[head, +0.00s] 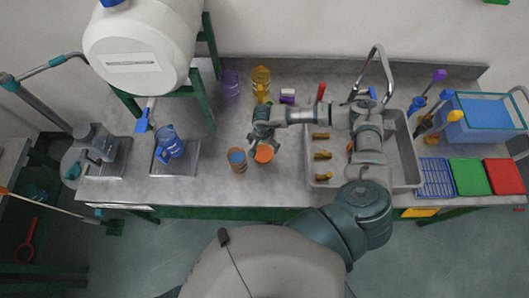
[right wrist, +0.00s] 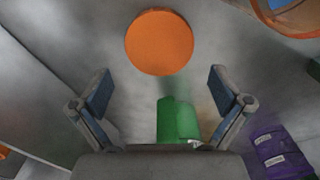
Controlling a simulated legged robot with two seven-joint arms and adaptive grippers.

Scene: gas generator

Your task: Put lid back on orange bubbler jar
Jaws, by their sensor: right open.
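The orange bubbler jar (head: 237,167) stands open-topped on the grey worktop, with blue inside. Its orange rim shows at the upper right of the right wrist view (right wrist: 297,28). A round orange lid (head: 264,154) lies to the right of the jar, apart from it. The lid shows whole in the right wrist view (right wrist: 159,42), beyond the fingertips. My right gripper (head: 264,145) is open and empty close to the lid. Its two fingers are spread wide in the right wrist view (right wrist: 158,88). My left gripper is not in view.
A blue jug (head: 169,146) stands left of the jar. A purple jar (head: 230,84) and a yellow vessel (head: 261,85) stand behind. A sink (head: 403,155) lies to the right, under my right arm. The worktop between the jar and purple jar is clear.

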